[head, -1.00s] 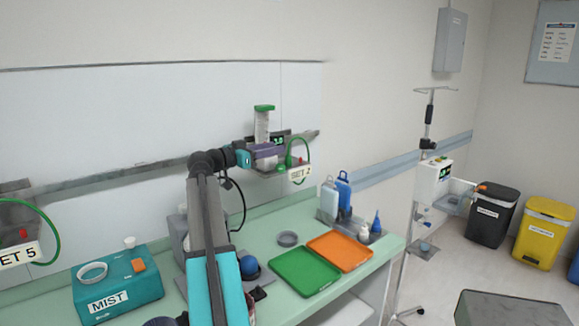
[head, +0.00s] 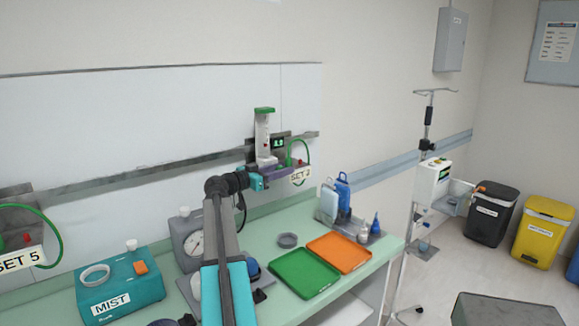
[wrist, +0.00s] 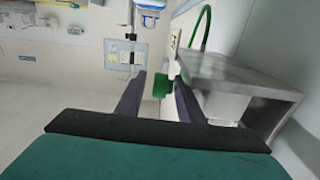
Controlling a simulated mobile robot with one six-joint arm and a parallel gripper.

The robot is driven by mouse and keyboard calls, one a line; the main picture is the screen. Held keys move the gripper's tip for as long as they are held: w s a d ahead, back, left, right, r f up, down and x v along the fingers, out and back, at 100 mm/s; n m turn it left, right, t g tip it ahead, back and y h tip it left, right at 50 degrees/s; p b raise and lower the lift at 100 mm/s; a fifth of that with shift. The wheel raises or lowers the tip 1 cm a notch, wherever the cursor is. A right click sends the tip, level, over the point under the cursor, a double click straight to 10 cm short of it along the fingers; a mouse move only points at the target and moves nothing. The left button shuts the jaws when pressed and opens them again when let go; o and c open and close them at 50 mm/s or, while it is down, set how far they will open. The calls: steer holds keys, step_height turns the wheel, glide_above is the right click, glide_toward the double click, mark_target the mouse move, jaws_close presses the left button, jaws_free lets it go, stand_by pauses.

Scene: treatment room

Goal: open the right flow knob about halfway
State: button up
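The right flow unit, a clear upright tube (head: 262,135) with a green top, is on the wall rail above the SET 2 label (head: 301,175). A small lit display (head: 279,143) is beside it; its digits are too small to read surely. My gripper (head: 272,172) is just below the tube, its fingers partly hidden. In the wrist view my gripper (wrist: 158,80) is open, its two dark fingers apart. A green part, apparently the flow knob (wrist: 162,86), shows between them, nearer the right finger. I cannot tell whether they touch.
A green hose (head: 308,150) loops beside the unit; a grey metal box (wrist: 225,80) is close right of my fingers in the wrist view. Below are a gauge device (head: 190,240), green tray (head: 303,274), orange tray (head: 340,252) and bottles (head: 343,193).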

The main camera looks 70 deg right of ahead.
steer(key=shift+p+x, duration=0.3)
steer(key=shift+x, duration=1.5)
steer(key=shift+f, duration=0.1)
jaws_close()
